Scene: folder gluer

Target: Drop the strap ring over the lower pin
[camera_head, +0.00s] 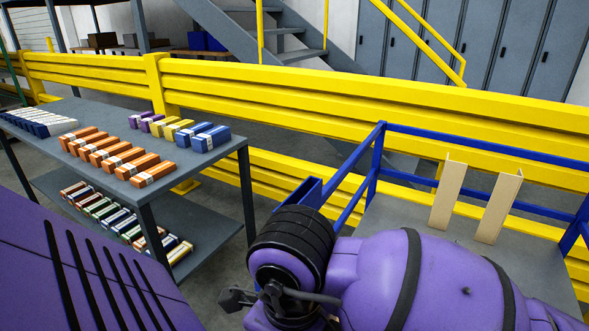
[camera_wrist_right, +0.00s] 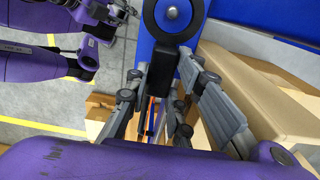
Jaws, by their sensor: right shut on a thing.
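The black strap ring (camera_wrist_right: 196,18) is at the top of the right wrist view, flat in front of a blue upright (camera_wrist_right: 160,62). A grey round pin end (camera_wrist_right: 172,13) shows inside its hole. The picture does not tell how far the ring sits along the pin, or whether this is the lower pin. My right gripper (camera_wrist_right: 168,88) is shut on the ring's black strap tab (camera_wrist_right: 183,98), below the ring. In the head view my purple arm hides this area. A dark jointed end, perhaps my left gripper (camera_wrist_right: 112,20), shows at upper left; its fingers are unclear.
Cardboard boxes (camera_wrist_right: 262,95) stand close on the right of the gripper. In the head view a grey table (camera_head: 205,163) holds several small cartons. A blue rail frame (camera_head: 470,152) with two tan strips (camera_head: 447,195) stands before a yellow barrier (camera_head: 350,95).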

